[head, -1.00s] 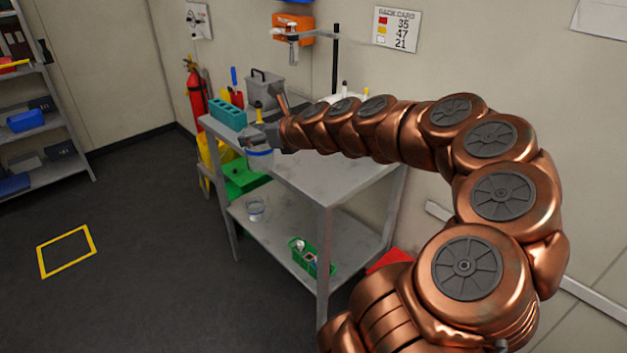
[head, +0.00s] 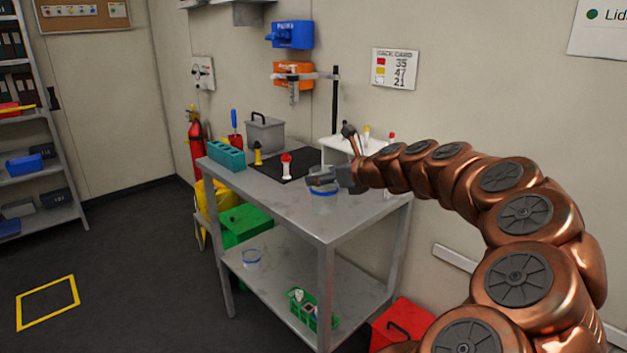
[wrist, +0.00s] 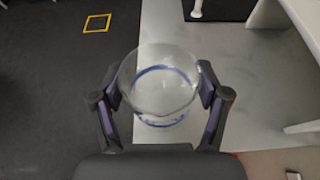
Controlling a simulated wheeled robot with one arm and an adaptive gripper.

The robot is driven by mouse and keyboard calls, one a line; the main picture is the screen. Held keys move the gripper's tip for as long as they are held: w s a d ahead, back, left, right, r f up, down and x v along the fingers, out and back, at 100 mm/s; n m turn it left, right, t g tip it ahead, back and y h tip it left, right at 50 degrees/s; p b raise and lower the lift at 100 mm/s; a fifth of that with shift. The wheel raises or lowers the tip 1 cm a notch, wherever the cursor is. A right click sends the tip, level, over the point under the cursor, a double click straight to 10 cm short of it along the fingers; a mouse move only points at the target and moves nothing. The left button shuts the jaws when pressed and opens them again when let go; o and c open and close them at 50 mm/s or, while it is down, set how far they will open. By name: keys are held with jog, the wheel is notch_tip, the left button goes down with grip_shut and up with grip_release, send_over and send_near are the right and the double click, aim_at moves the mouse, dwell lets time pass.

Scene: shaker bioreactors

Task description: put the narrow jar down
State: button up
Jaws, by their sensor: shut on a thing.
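My gripper (head: 318,180) is shut on a clear jar with a blue band, taken as the narrow jar (head: 323,195), near the front edge of the metal table's top (head: 290,205). In the wrist view the jar (wrist: 160,88) is upright between the two fingers (wrist: 160,90), seen from above. It overlaps the table's edge in that view, with dark floor to its left and grey table top to its right. Its base is not clear enough to tell whether it touches the table. A second clear jar with a blue band (head: 251,260) stands on the lower shelf.
A black mat (head: 268,172) with a red-topped white item (head: 286,165) and a yellow-and-black item (head: 258,154) lies behind. The front table top is mostly clear.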

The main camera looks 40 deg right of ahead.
jog(key=shift+w+d+f, duration=0.75)
jog(key=shift+w+d, duration=0.3)
jog(key=shift+w, duration=0.65)
jog(key=shift+w+d+f, duration=0.8)
jog(key=shift+w+d, duration=0.2)
jog(key=shift+w, duration=0.7)
jog(key=shift+w+d+f, duration=0.75)
jog(key=shift+w+d, duration=0.3)
jog(key=shift+w, duration=0.65)
jog(key=o, duration=1.3)
jog(key=shift+f, duration=0.1)
jog(key=shift+o, duration=0.2)
jog(key=v, duration=1.2)
